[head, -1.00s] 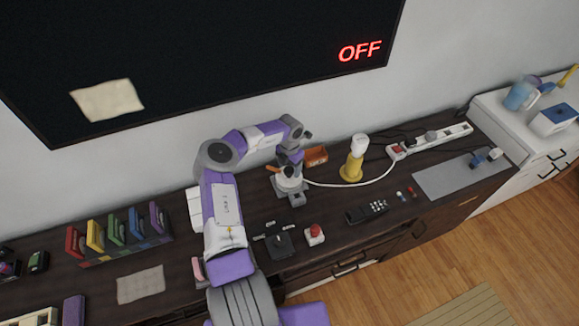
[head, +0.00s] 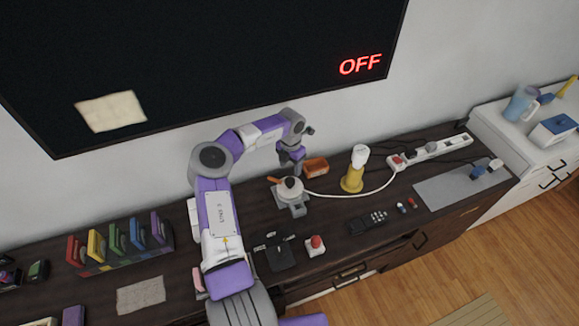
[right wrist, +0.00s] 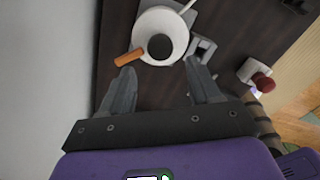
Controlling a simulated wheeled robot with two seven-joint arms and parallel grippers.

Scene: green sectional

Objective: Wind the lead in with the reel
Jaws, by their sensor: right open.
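The reel (head: 291,190) is a white round drum with a dark centre, on a grey base on the dark cabinet. Its orange handle (head: 274,180) points left; in the right wrist view the reel (right wrist: 174,23) and handle (right wrist: 129,58) lie just beyond the fingers. The white lead (head: 345,195) runs from the reel along the cabinet top to the power strip (head: 440,147), near its red switch. My right gripper (head: 291,168) is open and empty, just behind and above the reel; its fingers show spread in the right wrist view (right wrist: 160,70). My left gripper is out of view.
A yellow bottle-like thing (head: 352,180) and an orange box (head: 316,167) stand near the reel. In front are a red button (head: 315,242), a black pad (head: 280,255) and a remote (head: 368,221). Coloured cases (head: 120,240) stand left. The wall screen is behind.

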